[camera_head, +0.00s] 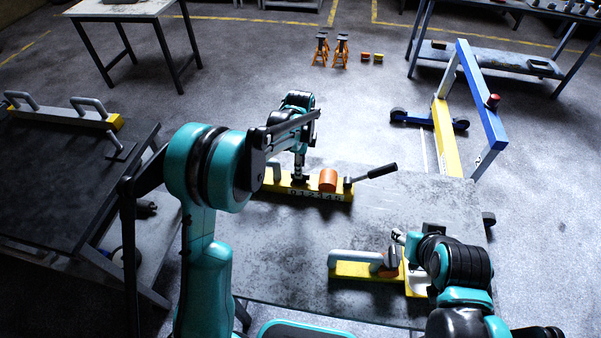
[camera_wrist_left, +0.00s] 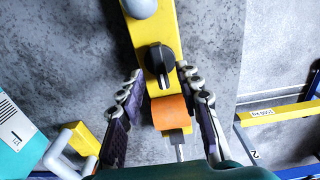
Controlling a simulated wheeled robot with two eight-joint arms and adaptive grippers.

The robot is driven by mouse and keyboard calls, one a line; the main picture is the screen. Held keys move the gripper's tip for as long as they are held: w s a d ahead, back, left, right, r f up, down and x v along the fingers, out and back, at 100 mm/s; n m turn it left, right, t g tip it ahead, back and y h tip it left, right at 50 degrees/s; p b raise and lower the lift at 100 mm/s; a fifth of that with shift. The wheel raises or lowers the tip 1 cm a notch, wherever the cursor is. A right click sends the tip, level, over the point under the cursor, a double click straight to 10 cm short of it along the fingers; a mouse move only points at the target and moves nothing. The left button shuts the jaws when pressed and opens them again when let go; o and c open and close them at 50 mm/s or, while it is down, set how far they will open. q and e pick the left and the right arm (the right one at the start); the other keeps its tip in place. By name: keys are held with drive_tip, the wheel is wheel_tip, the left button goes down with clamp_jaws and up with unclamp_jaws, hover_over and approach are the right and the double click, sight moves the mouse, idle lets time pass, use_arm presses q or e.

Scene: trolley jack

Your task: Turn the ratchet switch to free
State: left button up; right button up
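A black rotary switch (camera_wrist_left: 159,60) sits on a yellow bar (camera_wrist_left: 160,22) in the left wrist view, beside an orange block (camera_wrist_left: 170,113). My left gripper (camera_wrist_left: 160,75) is open, with a finger on either side of the bar; the switch lies between the fingertips. No contact with the switch is clear. In the head view my left gripper (camera_head: 299,178) points down over the numbered yellow bar (camera_head: 340,196), left of the orange part (camera_head: 328,180), and covers the switch. My right gripper (camera_head: 402,240) is by the front yellow fixture (camera_head: 348,271); its fingers are unclear.
A black-handled lever (camera_head: 377,171) sticks out right of the orange part. The grey table (camera_head: 290,255) is bare between the two yellow fixtures. A blue and yellow frame (camera_head: 480,95) stands beyond the right edge. A dark table (camera_head: 55,180) is at left.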

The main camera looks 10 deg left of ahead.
use_arm(q)
drive_tip(key=shift+f+b, duration=0.35)
drive_tip(key=shift+f, duration=1.25)
clamp_jaws()
